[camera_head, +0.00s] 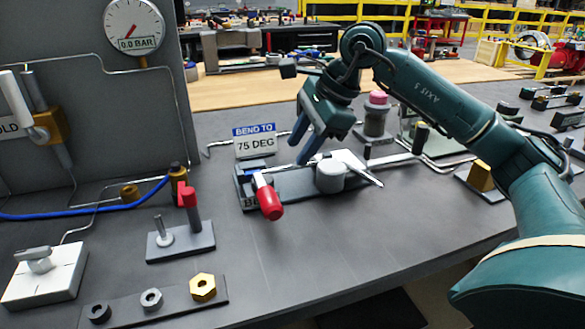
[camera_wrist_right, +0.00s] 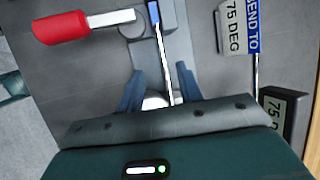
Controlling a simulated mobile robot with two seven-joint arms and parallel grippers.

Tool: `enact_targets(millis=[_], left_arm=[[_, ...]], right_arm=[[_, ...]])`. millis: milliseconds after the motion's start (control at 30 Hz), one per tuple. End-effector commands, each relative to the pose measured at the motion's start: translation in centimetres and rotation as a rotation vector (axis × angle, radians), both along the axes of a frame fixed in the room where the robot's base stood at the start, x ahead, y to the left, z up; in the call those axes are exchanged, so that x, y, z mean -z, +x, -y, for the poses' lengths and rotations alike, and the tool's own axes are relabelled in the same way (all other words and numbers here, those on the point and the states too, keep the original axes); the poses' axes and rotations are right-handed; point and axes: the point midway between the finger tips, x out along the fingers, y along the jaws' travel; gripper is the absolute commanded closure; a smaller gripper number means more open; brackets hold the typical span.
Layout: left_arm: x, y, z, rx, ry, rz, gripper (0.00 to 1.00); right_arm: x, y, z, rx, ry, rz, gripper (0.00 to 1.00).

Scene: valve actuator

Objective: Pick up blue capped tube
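The blue capped tube (camera_wrist_right: 163,50) is a thin pale rod in the right wrist view. Its blue cap (camera_wrist_right: 154,12) is at the top edge, and the rod runs down between my right fingers. In the head view, the bender (camera_head: 290,183) it lies along is below and beside my right gripper (camera_head: 308,150); the tube is hard to make out there. My right gripper also shows in the wrist view (camera_wrist_right: 159,88), with its two blue-grey fingers apart, one on each side of the tube. My left gripper is not in view.
A red-handled lever (camera_head: 269,201) sticks out at the bender's front left. A "BEND TO 75 DEG" sign (camera_head: 255,140) stands behind it. A plate with a red-topped post (camera_head: 188,197) and a plate with nuts (camera_head: 151,299) are to the left. The bench front is clear.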

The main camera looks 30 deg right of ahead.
Motion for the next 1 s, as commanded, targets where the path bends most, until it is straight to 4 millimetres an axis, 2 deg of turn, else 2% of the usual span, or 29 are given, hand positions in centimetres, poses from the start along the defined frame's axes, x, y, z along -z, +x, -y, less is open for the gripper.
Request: enact_targets(millis=[33,200,533,1000], left_arm=[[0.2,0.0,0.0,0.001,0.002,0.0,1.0],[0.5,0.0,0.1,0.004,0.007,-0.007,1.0],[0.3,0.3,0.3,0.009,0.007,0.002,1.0],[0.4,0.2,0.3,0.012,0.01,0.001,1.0]], right_arm=[[0.9,0.4,-0.2,-0.001,0.001,-0.005,0.64],[3.0,1.3,-0.8,-0.001,0.0,-0.004,0.64],[3.6,1.6,-1.0,0.0,0.0,-0.001,0.64],[3.6,1.6,-1.0,-0.001,0.001,-0.001,1.0]])
